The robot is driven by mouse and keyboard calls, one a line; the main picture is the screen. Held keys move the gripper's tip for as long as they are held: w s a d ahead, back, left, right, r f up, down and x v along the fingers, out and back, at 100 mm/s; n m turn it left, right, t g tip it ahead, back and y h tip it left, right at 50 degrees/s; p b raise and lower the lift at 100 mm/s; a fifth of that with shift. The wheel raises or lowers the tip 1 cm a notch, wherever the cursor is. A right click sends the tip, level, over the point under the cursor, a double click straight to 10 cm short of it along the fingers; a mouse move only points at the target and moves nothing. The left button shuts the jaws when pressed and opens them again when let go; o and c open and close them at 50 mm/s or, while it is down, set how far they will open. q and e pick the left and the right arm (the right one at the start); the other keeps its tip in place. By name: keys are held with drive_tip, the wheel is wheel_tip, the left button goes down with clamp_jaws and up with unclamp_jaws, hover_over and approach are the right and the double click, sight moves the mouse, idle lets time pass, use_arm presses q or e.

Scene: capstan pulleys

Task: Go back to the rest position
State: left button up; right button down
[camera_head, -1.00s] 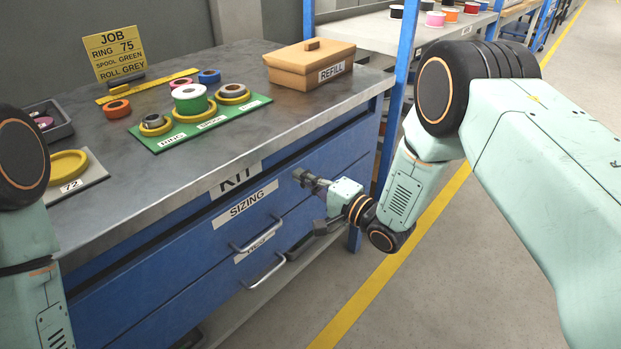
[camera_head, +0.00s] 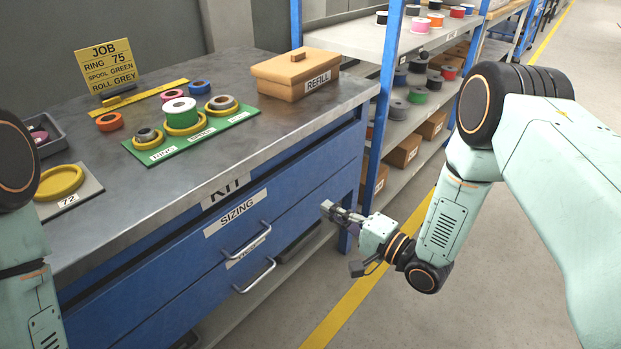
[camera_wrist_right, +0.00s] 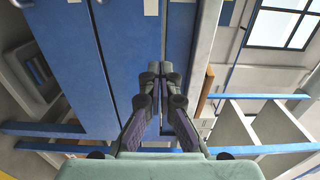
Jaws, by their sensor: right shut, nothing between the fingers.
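My right gripper (camera_head: 328,209) is shut and empty in the head view, in the air just in front of the right end of the blue bench's drawers. In the right wrist view its two fingers (camera_wrist_right: 158,72) meet at the tips, with blue drawer fronts beyond. My right arm reaches in from the right. Part of my left arm shows at the left edge of the head view, but its gripper is out of view.
The metal workbench (camera_head: 225,175) holds a green kit board (camera_head: 160,154) with rings and spools, a REFILL box (camera_head: 296,75), a yellow job sign (camera_head: 110,66) and a plate with a ring. A shelf rack (camera_head: 362,40) stands behind. The floor at right is clear.

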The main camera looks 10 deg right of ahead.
drive_tip(key=s+d+f+n+g+h, duration=0.3)
drive_tip(key=s+f+n+g+h, duration=0.35)
drive_tip(key=s+f, duration=0.55)
drive_tip(key=s+d+n+g+h+p, duration=0.1)
drive_tip(key=s+g, duration=0.3)
drive_tip(key=s, duration=0.8)
drive_tip(key=s+d+n+g+h+p, duration=0.1)
drive_tip(key=s+n+g+h+p, duration=0.1)
drive_tip(key=s, duration=0.9)
drive_tip(key=shift+s+d+n+g+h+p, duration=0.35)
drive_tip(key=shift+n+g+h, duration=0.15)
drive_tip(key=shift+g, duration=0.55)
drive_tip(key=shift+r, duration=0.1)
